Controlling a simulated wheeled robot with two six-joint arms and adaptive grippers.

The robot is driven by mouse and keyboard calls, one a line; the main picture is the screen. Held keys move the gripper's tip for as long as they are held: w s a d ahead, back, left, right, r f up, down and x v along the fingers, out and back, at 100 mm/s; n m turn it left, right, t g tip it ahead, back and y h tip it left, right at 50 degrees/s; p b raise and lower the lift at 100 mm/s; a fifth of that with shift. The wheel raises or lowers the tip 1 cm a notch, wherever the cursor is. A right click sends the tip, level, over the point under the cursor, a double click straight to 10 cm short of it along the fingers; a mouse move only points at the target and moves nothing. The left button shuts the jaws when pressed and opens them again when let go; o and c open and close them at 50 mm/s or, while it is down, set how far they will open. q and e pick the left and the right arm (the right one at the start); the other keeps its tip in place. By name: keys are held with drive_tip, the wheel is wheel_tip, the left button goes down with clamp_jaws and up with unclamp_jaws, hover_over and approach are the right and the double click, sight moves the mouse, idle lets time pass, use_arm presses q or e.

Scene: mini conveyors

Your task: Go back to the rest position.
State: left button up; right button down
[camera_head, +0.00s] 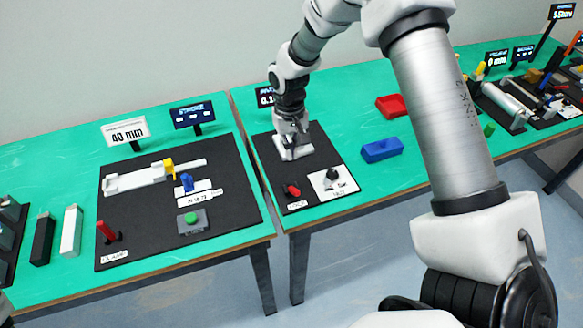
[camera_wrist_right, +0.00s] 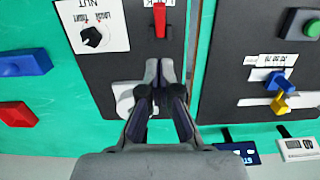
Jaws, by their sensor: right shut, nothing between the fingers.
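My right gripper (camera_head: 293,143) is at the end of my right arm, over the back part of a black board (camera_head: 318,175) on the green table. In the wrist view the two fingertips of my right gripper (camera_wrist_right: 165,72) are together with nothing between them. Below them are the dark board and part of a white fixture (camera_wrist_right: 128,95), partly hidden by the fingers. A red lever (camera_wrist_right: 160,20) is beyond the fingertips.
A black dial on a white plate (camera_head: 345,190) is at the board's front right. A blue block (camera_head: 382,149) and a red tray (camera_head: 392,105) lie to the right. Another black board (camera_head: 235,215) with a green button (camera_head: 191,218) is to the left. Signs stand behind.

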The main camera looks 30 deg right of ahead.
drive_tip(key=shift+g, duration=0.7)
drive_tip(key=s+f, duration=0.1)
drive_tip(key=s+f+b, duration=0.1)
drive_tip(key=s+f, duration=0.1)
drive_tip(key=shift+s+a+f, duration=0.15)
drive_tip(key=shift+s+a, duration=0.1)
drive_tip(key=shift+a, duration=0.1)
drive_tip(key=s+a+f+n+b, duration=0.1)
drive_tip(key=s+a+f, duration=0.2)
drive_tip(key=s+f, duration=0.55)
drive_tip(key=s+a+f+g+b, duration=0.15)
drive_tip(key=s+f, duration=0.35)
drive_tip(key=s, duration=0.6)
drive_tip(key=s+a+f+n+b, duration=0.1)
drive_tip(key=s+a+f, duration=0.2)
drive_tip(key=s+f, duration=0.55)
use_arm(q)
wheel_tip(320, 180, down, 5)
drive_tip(key=shift+r, duration=0.1)
use_arm(e)
drive_tip(key=w+t, duration=0.1)
drive_tip(key=w+r+t, duration=0.1)
drive_tip(key=w+t, duration=0.1)
drive_tip(key=shift+w+d+r+t, duration=0.2)
drive_tip(key=shift+r+t, duration=0.15)
drive_tip(key=shift+r, duration=0.05)
use_arm(q)
drive_tip(key=shift+s, duration=0.1)
